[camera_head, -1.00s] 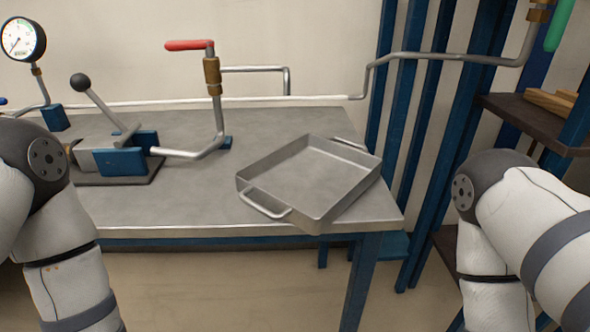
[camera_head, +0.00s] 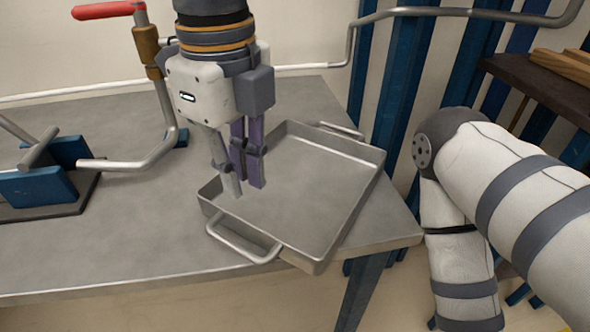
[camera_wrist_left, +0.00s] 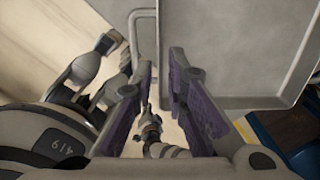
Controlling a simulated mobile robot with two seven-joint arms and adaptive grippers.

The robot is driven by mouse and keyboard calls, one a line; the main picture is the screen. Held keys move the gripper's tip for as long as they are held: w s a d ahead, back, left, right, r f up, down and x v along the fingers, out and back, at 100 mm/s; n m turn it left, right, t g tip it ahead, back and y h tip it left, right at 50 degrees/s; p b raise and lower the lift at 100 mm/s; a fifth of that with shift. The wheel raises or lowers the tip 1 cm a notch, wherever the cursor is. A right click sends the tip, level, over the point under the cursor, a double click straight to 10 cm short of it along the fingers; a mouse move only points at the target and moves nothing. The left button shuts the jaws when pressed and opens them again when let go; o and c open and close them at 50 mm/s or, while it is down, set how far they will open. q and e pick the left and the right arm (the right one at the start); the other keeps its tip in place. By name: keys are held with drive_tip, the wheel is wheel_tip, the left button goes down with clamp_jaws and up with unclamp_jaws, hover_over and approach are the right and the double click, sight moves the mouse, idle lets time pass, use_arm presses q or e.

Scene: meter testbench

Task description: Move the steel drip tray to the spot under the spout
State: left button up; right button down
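The steel drip tray (camera_head: 300,195) is a shallow square pan with two handles, near the right end of the grey bench. Its near handle (camera_head: 243,243) faces the front edge. My right gripper is out of view.
A blue clamp (camera_head: 45,190) on a dark base stands at the bench's left. Blue uprights (camera_head: 400,90) and a dark shelf with wood pieces (camera_head: 560,65) stand at right. The bench (camera_head: 130,235) is clear left of the tray.

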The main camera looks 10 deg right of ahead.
sight(250, 224)
use_arm(q)
drive_tip(key=f, duration=0.9)
drive_tip(key=shift+s+d+f, duration=0.15)
drive_tip(key=shift+s+f, duration=0.05)
drive_tip(key=shift+s, duration=0.1)
clamp_jaws()
drive_tip(key=shift+r, duration=0.15)
